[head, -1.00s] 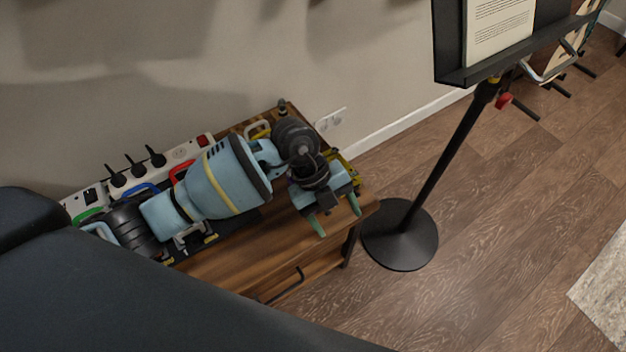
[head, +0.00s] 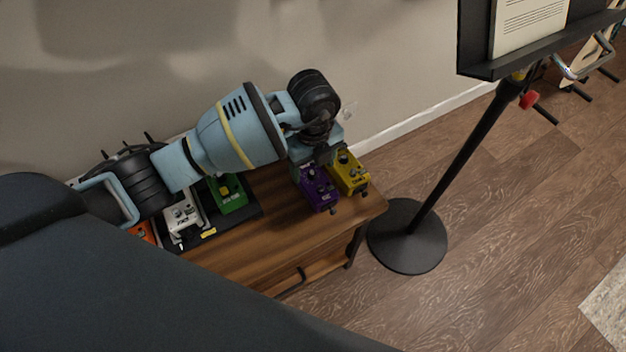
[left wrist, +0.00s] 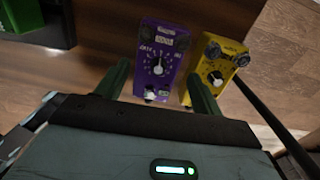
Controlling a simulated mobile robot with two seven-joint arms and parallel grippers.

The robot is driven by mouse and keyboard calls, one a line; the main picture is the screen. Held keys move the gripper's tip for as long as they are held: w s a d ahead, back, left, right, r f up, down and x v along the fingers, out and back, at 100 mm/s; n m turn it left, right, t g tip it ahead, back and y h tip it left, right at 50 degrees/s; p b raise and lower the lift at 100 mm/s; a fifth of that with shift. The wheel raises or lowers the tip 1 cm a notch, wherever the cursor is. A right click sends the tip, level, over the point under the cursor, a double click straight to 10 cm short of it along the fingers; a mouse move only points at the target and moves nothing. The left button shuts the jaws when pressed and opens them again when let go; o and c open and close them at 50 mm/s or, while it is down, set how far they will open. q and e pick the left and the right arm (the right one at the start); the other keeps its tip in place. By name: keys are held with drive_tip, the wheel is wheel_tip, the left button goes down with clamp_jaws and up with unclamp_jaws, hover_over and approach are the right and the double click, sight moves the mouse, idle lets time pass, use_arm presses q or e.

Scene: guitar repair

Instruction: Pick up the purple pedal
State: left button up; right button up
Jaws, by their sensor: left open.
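The purple pedal (head: 318,189) lies on the right part of the wooden cabinet top, knob side up. It also shows in the left wrist view (left wrist: 158,62), upright between the two green fingers. My left gripper (left wrist: 160,82) is open. One finger is at the pedal's left side and the other is between it and the yellow pedal. I cannot tell whether either finger touches the purple pedal. In the head view the left gripper (head: 312,162) is over the pedal's rear end and its fingers are mostly hidden. My right gripper is not in view.
The yellow pedal (head: 349,172) stands close on the right of the purple one. Green (head: 228,193) and white (head: 184,213) pedals sit on a black board to the left. The bare cabinet top (head: 262,228) is clear in front. A black music stand (head: 408,236) stands right of the cabinet.

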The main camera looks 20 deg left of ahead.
sight(313, 174)
use_arm(q)
drive_tip(key=f+b, duration=0.1)
drive_tip(key=f, duration=0.4)
drive_tip(key=shift+s+f, duration=0.1)
drive_tip(key=shift+s, duration=0.1)
drive_tip(key=c, duration=0.9)
drive_tip(key=shift+c, duration=0.4)
drive_tip(key=shift+w+r+p, duration=0.1)
drive_tip(key=shift+r+p, duration=0.25)
drive_tip(key=shift+r, duration=1.6)
drive_tip(key=s+d+r+p, duration=0.1)
drive_tip(key=s+d, duration=0.5)
drive_tip(key=s, duration=0.9)
drive_tip(key=shift+r+p, duration=0.15)
drive_tip(key=shift+p, duration=0.7)
